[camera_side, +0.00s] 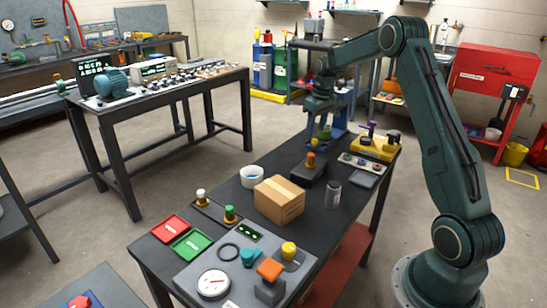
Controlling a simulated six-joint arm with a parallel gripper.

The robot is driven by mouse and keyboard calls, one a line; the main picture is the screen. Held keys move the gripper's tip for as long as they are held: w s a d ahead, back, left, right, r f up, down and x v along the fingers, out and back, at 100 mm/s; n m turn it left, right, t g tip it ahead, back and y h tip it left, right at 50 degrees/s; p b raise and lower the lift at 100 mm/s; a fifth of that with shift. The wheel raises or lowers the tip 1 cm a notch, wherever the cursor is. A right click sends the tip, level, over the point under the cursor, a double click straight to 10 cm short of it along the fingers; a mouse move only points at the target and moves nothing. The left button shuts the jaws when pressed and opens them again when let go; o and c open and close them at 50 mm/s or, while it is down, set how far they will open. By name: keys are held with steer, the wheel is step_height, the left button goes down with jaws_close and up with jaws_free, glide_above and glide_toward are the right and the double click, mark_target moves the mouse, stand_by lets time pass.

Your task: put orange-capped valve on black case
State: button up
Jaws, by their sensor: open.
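A small orange-capped valve (310,159) stands upright on the black case (309,173), near the middle of the dark workbench. My gripper (315,118) is above and slightly behind the valve in the picture, pointing down. It is open and appears apart from the valve. The fingertips are small and overlap blue and green items behind them, so their exact gap is hard to see.
A cardboard box (279,200) and a clear jar (333,194) stand in front of the case. White-capped (201,197) and green-capped (230,214) valves stand front left.

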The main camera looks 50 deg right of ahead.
steer(key=shift+r, duration=0.35)
steer(key=shift+a, duration=0.1)
stand_by(0.3)
steer(key=s+a+r+n+t, duration=0.1)
steer(key=s+a+r, duration=0.5)
steer(key=a, duration=0.4)
steer(key=s+a+r+t, duration=0.1)
steer(key=s+a+r, duration=0.2)
steer(key=a+r, duration=0.7)
steer(key=s+a+f+t, duration=0.1)
steer(key=s+a, duration=0.5)
steer(key=s, duration=0.3)
steer(key=s+a+f+n+t, duration=0.1)
steer(key=s+a+f, duration=0.1)
steer(key=s+a, duration=0.4)
steer(key=s, duration=0.4)
steer(key=shift+s+a, duration=0.25)
